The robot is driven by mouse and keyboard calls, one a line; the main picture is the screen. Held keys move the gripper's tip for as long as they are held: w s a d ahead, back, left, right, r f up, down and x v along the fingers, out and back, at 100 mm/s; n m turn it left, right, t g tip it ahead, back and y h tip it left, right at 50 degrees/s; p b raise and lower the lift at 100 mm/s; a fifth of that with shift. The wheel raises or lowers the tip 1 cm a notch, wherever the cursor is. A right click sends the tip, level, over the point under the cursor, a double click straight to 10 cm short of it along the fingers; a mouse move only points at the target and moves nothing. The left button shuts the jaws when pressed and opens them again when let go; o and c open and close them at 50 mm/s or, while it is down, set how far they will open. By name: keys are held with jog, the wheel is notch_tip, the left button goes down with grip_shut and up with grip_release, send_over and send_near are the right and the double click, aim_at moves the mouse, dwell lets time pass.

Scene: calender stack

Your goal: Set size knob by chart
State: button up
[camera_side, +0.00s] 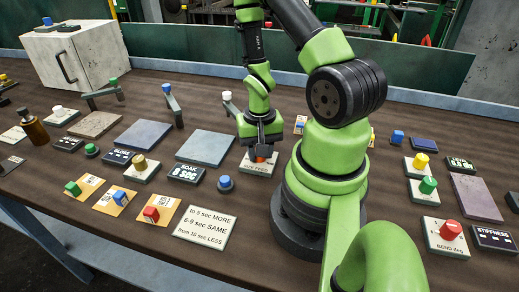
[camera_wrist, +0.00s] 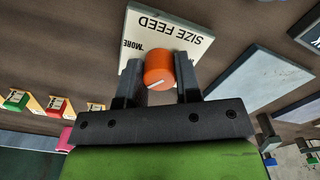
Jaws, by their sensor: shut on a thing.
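The orange size knob (camera_wrist: 159,66) sits on a white plate lettered SIZE FEED (camera_wrist: 165,36) in the wrist view, with MORE readable beside the knob. My gripper (camera_wrist: 158,74) is shut on the knob, one finger on each side. A white pointer line shows on the knob's near face; the other plate marks are hidden. In the side view my gripper (camera_side: 262,148) points down onto the plate (camera_side: 258,168), with a bit of orange showing. The chart card (camera_side: 205,228) reads to 5 sec MORE, 6-9 sec SAME, from 10 sec LESS. A dark SOAK display (camera_side: 187,173) shows a seconds reading, its digit unclear.
A blue button (camera_side: 225,184) stands right of the display. Yellow cards with coloured blocks (camera_side: 151,214) lie in front. Grey pads (camera_side: 206,147) lie left of my gripper. A red BEND knob (camera_side: 451,230) and other knobs stand at the right.

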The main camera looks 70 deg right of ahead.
dwell(0.4)
jog(key=o, duration=0.9)
jog(key=shift+o, duration=0.2)
jog(key=shift+r, duration=0.15)
notch_tip(320, 180, up, 10)
jog(key=shift+f, duration=0.15)
jog(key=w+a+r+n+t, duration=0.4)
jog(key=a+r, duration=0.4)
jog(key=r, duration=0.4)
jog(key=s+a+r+n+t+y, duration=0.2)
jog(key=s+a+r+n+t, duration=0.1)
jog(key=a+r, duration=0.4)
jog(key=shift+s+a+r+n, duration=0.2)
jog(key=shift+s+n, duration=0.3)
jog(key=shift+s, duration=0.35)
